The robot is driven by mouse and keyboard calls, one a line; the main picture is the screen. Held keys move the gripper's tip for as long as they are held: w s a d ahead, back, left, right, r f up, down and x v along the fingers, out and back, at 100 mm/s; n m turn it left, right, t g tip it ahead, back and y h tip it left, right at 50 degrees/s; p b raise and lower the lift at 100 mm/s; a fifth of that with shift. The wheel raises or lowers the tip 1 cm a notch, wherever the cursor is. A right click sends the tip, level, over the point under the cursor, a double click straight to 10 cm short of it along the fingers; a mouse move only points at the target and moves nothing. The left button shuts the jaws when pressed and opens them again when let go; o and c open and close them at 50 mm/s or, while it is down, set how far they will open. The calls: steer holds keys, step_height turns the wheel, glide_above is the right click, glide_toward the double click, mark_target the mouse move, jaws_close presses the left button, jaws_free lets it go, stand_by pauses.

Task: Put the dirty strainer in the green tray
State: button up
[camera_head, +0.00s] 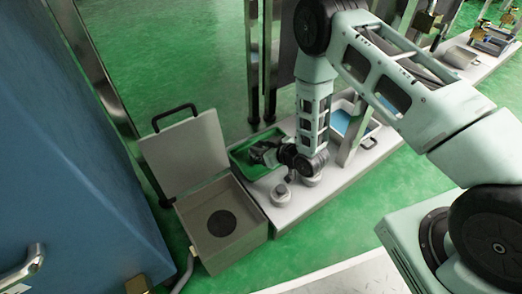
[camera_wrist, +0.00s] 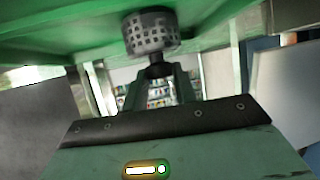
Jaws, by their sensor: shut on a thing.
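The green tray (camera_head: 240,162) lies on the white bench beside the open grey box in the head view. My gripper (camera_head: 268,153) is low over the tray's right part. In the wrist view, my gripper (camera_wrist: 158,80) is shut on the dark stem of a grey perforated strainer (camera_wrist: 152,30). The strainer's mesh cup sits beyond the fingertips, close to a green surface at the top of that view. In the head view the strainer is small and dark, so I cannot tell whether it touches the tray.
The grey box (camera_head: 250,226) has its lid (camera_head: 185,150) raised and a dark round patch inside. Two small round metal things (camera_head: 281,193) stand on the bench below my wrist. A blue-bottomed tray (camera_head: 343,121) lies to the right, behind a metal post. A blue cabinet (camera_head: 70,150) fills the left.

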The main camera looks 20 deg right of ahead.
steer(key=o, duration=1)
steer(key=shift+o, duration=0.2)
steer(key=shift+r, duration=0.2)
steer(key=p+v, duration=0.7)
steer(key=v, duration=0.5)
steer(key=shift+f, duration=0.15)
steer(key=shift+s, duration=0.15)
